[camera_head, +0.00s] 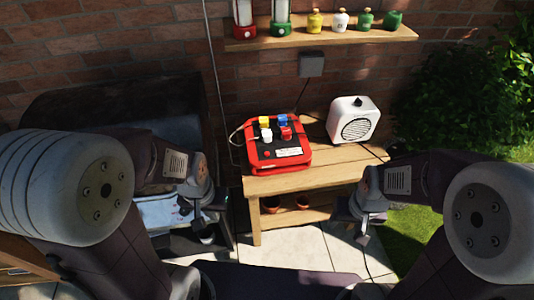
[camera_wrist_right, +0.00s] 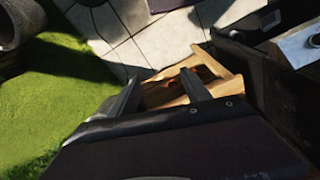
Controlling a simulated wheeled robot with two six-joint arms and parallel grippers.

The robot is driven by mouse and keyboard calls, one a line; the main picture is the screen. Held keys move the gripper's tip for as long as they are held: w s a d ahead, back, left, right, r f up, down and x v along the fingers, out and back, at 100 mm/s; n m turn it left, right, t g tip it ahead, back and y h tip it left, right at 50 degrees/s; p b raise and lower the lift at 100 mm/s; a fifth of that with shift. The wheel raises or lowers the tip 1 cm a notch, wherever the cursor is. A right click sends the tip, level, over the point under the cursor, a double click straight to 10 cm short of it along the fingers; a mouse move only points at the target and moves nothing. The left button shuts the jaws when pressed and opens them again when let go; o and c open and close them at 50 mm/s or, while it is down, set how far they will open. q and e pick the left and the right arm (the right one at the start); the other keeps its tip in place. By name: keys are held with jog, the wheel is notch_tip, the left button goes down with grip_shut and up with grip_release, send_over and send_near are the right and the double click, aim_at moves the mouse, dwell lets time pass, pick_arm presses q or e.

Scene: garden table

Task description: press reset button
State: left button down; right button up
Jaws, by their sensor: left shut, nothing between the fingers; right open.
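A red power box (camera_head: 250,150) with a black top lies on the wooden table. Yellow, blue, white and red plugs stand on its top. A small red button (camera_head: 267,154) sits at the front left of the top, beside a white label (camera_head: 289,152); I cannot read whether it is marked reset. My left gripper (camera_head: 205,234) is shut and empty, below and left of the box, off the table's left side. My right gripper (camera_head: 362,236) is open and empty, off the table's front right; its two fingers also show apart in the right wrist view (camera_wrist_right: 161,84). Neither gripper touches the box.
A white heater-like box (camera_head: 354,120) stands right of the red box on the table (camera_head: 320,174). Pots sit on its lower shelf. A wall shelf (camera_head: 330,38) holds lanterns and small bottles. A grey outlet (camera_head: 311,64) with a cord is on the brick wall. A dark open chest stands left.

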grip_shut()
dwell(1.6)
